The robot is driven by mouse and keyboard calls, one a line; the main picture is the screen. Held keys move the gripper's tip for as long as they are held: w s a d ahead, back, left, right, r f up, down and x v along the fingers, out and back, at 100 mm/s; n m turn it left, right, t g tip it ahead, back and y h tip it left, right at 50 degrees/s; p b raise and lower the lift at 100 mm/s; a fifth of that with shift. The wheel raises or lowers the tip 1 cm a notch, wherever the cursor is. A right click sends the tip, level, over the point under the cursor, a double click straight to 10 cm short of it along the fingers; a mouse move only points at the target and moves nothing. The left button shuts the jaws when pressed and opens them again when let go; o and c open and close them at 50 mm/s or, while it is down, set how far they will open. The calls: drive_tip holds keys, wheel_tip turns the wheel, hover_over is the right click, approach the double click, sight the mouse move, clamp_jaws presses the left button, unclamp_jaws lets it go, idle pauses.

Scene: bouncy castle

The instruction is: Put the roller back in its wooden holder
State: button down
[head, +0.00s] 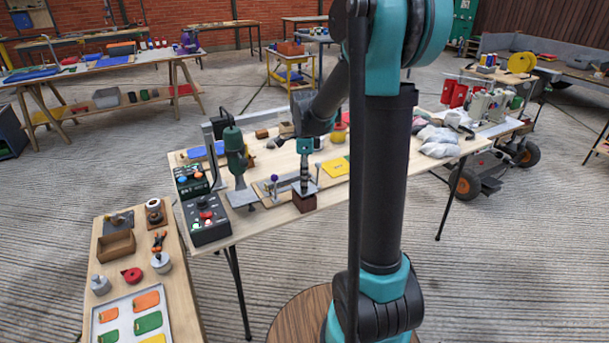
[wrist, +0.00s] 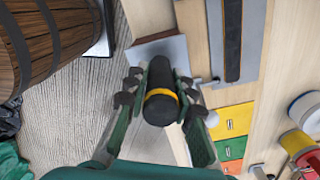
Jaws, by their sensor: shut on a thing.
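My gripper (head: 305,150) points down over the front edge of the middle table and is shut on the roller. In the wrist view the roller (wrist: 160,107) shows end-on as a black cylinder with a yellow band, between both fingers. In the head view a narrow part of the roller (head: 304,178) hangs below the fingers. The wooden holder (head: 304,202), a dark reddish-brown block, stands at the table edge directly under it. The roller's lower end is at or just above the holder's top; I cannot tell whether it is inside.
A metal bracket (head: 284,184) stands close to the left of the holder. A green press-like tool (head: 236,160) and a control box (head: 206,220) are further left. A yellow plate (head: 336,167) lies right of the gripper. White bags (head: 438,140) lie at the right.

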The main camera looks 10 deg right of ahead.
drive_tip(key=shift+f, duration=0.8)
drive_tip(key=c, duration=1.2)
unclamp_jaws()
drive_tip(key=shift+o, duration=0.5)
drive_tip(key=o, duration=0.5)
drive_tip(key=shift+o, duration=0.2)
drive_tip(key=shift+r, duration=4)
